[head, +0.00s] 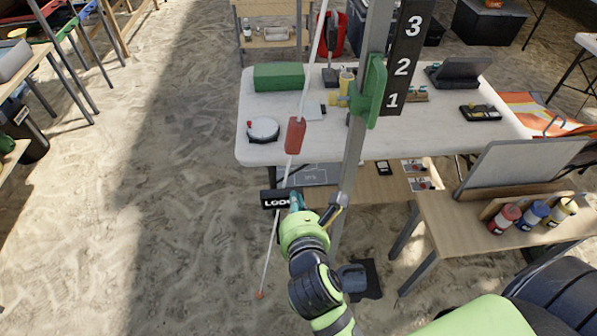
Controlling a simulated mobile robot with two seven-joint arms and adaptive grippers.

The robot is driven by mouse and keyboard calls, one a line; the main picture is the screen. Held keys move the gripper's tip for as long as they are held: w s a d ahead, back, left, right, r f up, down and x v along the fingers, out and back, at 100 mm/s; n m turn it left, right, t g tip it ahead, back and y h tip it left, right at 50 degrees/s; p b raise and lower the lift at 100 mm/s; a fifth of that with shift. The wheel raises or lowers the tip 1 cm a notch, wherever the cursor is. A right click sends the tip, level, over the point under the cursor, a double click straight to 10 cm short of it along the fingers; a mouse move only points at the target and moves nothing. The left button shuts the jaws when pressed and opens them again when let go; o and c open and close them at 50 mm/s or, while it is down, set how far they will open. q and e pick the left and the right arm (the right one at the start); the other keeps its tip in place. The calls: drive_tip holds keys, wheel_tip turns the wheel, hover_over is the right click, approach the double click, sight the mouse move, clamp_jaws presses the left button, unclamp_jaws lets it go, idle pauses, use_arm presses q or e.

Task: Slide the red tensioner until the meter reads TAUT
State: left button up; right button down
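The red tensioner (295,135) sits on a white slanting rope (305,85), in front of the white table's front edge. The black meter sign (274,199) below it shows white letters that read "LOO", with the rest covered by my gripper. My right gripper (297,201) is beside the right end of the sign, below the tensioner and apart from it. Its fingers are small and partly hidden, so I cannot tell whether they are open or shut. My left gripper is not in view.
A grey post (356,150) with a green clamp (376,90) and a black 1-2-3 number board (408,55) stands right of the rope. The white table (255,110) is behind. A wooden bench (455,225) with paint cans is at right. Open sand lies left.

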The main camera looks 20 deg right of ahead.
sight(295, 136)
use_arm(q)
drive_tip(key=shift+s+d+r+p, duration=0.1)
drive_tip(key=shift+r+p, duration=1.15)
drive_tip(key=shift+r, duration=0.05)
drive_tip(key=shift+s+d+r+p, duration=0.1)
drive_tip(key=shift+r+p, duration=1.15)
use_arm(e)
drive_tip(key=w+d, duration=0.2)
drive_tip(key=w, duration=0.6)
drive_tip(key=shift+w+d+r, duration=0.35)
drive_tip(key=shift+d, duration=0.05)
